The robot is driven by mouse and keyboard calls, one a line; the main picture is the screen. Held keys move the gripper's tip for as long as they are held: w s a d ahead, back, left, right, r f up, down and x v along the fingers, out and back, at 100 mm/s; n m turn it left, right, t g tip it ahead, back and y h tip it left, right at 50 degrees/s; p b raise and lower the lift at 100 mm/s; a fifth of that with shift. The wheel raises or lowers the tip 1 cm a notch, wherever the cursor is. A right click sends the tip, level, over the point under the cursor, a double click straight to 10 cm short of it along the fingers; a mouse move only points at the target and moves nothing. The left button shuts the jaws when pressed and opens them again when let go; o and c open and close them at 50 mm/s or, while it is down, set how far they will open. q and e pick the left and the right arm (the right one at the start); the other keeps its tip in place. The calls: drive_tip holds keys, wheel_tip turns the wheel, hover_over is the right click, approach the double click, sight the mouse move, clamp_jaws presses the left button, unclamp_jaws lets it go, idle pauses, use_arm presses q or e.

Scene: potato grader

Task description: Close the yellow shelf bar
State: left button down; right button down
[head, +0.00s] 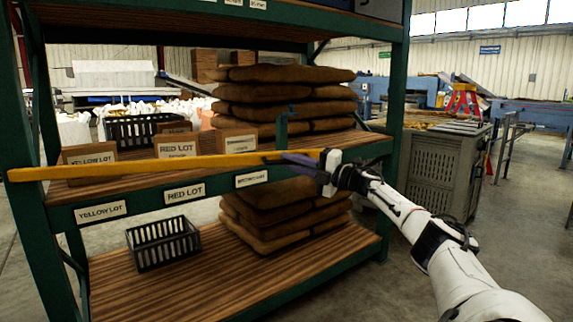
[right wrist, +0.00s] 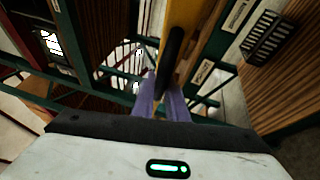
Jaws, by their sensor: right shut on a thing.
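The yellow shelf bar (head: 150,167) lies across the front of the shelf's middle level in the head view, running nearly level from the left post toward the right. My right gripper (head: 300,158), with purple fingers, is shut on the bar near its right end. In the right wrist view the bar (right wrist: 180,40) runs away from between the purple fingers (right wrist: 163,98), with a dark piece on it. The green bracket (head: 283,125) stands behind the bar near my gripper. My left gripper is not in view.
The green shelf frame (head: 395,100) holds stacked brown sacks (head: 285,90), boxes labelled yellow lot (head: 90,155) and red lot (head: 177,147). A black basket (head: 163,243) sits on the lower board. A grey crate (head: 440,165) stands right of the shelf. Floor is open at the front left.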

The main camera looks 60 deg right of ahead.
drive_tip(key=shift+a, duration=0.15)
drive_tip(key=c, duration=1.8)
unclamp_jaws()
drive_tip(key=shift+o, duration=0.2)
drive_tip(key=shift+s+d+f, duration=0.2)
drive_tip(key=shift+s+f, duration=0.05)
drive_tip(key=shift+s, duration=0.15)
drive_tip(key=s+p, duration=0.4)
drive_tip(key=s, duration=0.5)
drive_tip(key=shift+s+f, duration=0.15)
drive_tip(key=shift+f, duration=0.3)
